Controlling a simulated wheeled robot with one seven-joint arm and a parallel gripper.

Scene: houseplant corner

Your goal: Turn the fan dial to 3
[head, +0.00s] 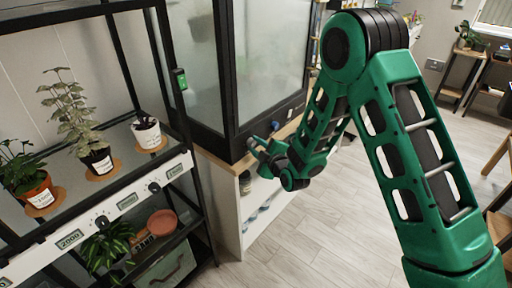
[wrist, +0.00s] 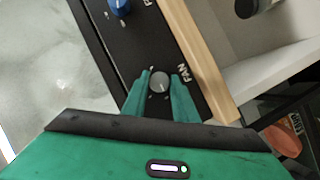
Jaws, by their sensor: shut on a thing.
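The fan dial (wrist: 159,80) is a small grey knob beside the word FAN on a black panel (wrist: 150,38), seen in the wrist view. A light pointer mark shows on its face; the numbers around it are too small to read. My gripper (wrist: 160,90) has its two green fingers on either side of the dial, shut on it. In the head view my gripper (head: 257,145) is at the lower black edge of the glass cabinet (head: 268,60), and the dial is hidden there.
A blue knob (wrist: 120,6) sits further along the same panel. A wooden ledge (wrist: 205,60) runs beside the panel, above a white shelf unit (head: 228,195). A black plant rack (head: 190,215) stands at left with potted plants.

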